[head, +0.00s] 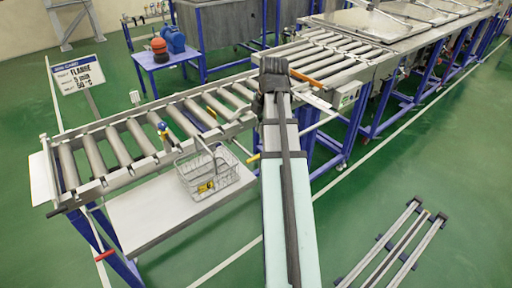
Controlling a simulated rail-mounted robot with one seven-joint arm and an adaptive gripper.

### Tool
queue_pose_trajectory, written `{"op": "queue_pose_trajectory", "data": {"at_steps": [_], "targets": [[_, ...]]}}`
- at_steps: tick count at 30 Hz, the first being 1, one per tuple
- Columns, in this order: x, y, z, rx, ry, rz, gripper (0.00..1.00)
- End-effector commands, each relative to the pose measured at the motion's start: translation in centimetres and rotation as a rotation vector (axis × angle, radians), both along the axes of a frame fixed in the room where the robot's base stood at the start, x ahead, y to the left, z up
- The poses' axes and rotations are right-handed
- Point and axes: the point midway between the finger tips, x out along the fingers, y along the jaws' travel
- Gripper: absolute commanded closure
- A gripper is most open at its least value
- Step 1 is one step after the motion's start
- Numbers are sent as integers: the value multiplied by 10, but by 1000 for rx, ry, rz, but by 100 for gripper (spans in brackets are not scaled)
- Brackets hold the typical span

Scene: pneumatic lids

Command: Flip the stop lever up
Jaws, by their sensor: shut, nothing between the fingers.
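My arm reaches up the middle of the head view, and my gripper (273,65) is the dark part at its far end. It is shut and empty, over the corner where the two roller conveyor sections meet; its fingers are hard to make out. I cannot tell for sure which part is the stop lever. An orange bar (308,78) lies on the conveyor just right of my gripper. A yellow-tipped rod (253,158) sticks out below the conveyor, left of my arm. A red-handled lever (105,255) is on the frame at lower left.
The roller conveyor (118,145) runs from the left to the far right. A wire basket (212,175) stands on a grey shelf (150,212) below it. A grey control box (347,97) is right of my arm. Metal rails (392,245) lie on the green floor at right.

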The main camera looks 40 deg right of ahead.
Motion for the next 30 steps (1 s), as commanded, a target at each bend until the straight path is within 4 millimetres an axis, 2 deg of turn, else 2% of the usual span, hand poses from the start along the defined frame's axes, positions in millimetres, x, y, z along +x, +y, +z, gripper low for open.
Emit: {"op": "queue_pose_trajectory", "data": {"at_steps": [8,24,30], "targets": [[3,1,-20,1,3,-1,100],[18,2,-96,1,3,-1,100],[23,3,-118,1,3,0,100]]}}
